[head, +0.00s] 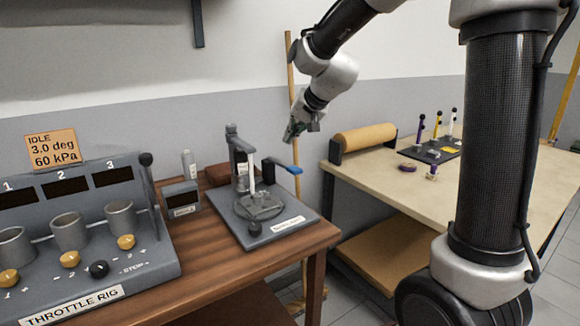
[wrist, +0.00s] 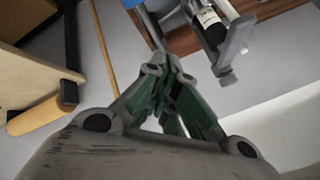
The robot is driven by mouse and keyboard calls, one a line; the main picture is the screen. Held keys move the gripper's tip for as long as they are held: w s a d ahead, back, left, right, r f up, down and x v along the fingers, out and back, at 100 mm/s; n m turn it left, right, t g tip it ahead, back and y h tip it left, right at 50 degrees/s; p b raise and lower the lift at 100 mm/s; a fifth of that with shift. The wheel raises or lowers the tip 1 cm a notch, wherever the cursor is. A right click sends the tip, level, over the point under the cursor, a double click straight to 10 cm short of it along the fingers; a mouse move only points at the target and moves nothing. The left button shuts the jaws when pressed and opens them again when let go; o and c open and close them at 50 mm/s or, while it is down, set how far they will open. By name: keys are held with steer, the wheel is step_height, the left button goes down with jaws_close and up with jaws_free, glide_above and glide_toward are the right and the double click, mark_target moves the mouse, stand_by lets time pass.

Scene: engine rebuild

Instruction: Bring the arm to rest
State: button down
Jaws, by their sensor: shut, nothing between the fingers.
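My gripper (head: 294,131) hangs in the air at the end of my bent arm, above the gap between the two tables and to the upper right of the small press-like stand (head: 243,180). Its fingers are together with nothing between them. In the wrist view the green fingers of my gripper (wrist: 172,65) meet, and no object shows in them. The gripper touches nothing that I can see.
The throttle rig (head: 75,240) and the stand sit on the wooden bench (head: 315,240). A pale table (head: 400,185) bears a brown roll (head: 365,138) and a dark tray (head: 415,155) of tools. A broom handle (head: 290,70) leans against the wall behind my gripper.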

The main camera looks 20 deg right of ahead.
steer(key=s+f, duration=0.1)
steer(key=s+f+n+g, duration=0.1)
steer(key=s, duration=0.1)
steer(key=s+f+g, duration=0.1)
steer(key=s+f, duration=0.1)
steer(key=shift+s+d+n, duration=0.2)
steer(key=shift+d+n, duration=0.2)
steer(key=s+d+r+h, duration=0.1)
steer(key=s+d, duration=0.3)
steer(key=s, duration=0.5)
steer(key=s+d+r+n+h, duration=0.1)
steer(key=s+d, duration=0.3)
steer(key=s, duration=0.6)
steer(key=s+d+r+n+g+h, duration=0.1)
steer(key=s+d, duration=0.4)
steer(key=s, duration=0.5)
steer(key=c, duration=2.2)
jaws_free()
steer(key=shift+s+d+r, duration=0.1)
